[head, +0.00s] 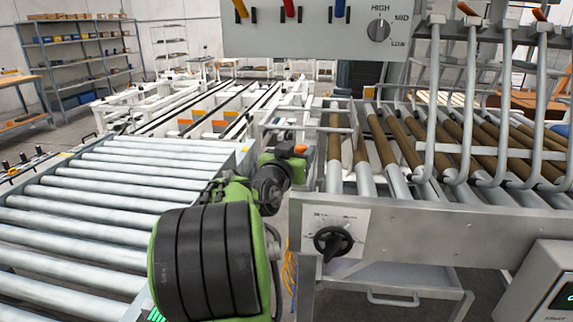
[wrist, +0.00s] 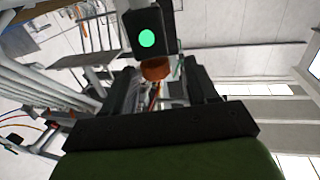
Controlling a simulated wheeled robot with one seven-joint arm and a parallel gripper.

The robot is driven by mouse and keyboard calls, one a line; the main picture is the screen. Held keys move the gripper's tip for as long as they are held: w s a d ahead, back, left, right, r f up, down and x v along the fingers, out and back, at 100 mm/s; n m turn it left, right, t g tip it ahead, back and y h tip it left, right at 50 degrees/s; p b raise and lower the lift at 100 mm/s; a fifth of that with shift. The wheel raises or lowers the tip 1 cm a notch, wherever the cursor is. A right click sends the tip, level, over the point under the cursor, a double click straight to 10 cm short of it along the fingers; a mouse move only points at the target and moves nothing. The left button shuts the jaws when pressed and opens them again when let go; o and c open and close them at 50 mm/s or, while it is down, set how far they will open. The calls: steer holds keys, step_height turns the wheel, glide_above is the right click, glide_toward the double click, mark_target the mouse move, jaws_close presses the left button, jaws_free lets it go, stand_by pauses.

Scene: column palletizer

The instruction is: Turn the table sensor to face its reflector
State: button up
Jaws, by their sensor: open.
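The table sensor (wrist: 147,30) is a black box with a lit green face and an orange part (wrist: 156,70) below it. It stands just ahead of my gripper (wrist: 163,92) in the wrist view. My fingers are spread, with the orange part showing between their tips; I cannot tell whether they touch it. In the head view a small orange piece (head: 300,149) shows at the end of my green arm, beside the roller table; my gripper there is mostly hidden by the arm. I cannot make out the reflector.
A roller conveyor (head: 95,205) runs along the left. A metal frame with a black rotary knob (head: 333,242) and brown-and-grey rollers stands on the right. A grey panel with a HIGH/MID/LOW dial (head: 379,30) hangs above. Shelves (head: 75,50) stand at the back left.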

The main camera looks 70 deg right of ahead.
steer(key=a+t, duration=0.1)
steer(key=a, duration=1.3)
steer(key=shift+n+b, duration=0.4)
steer(key=shift+w, duration=0.1)
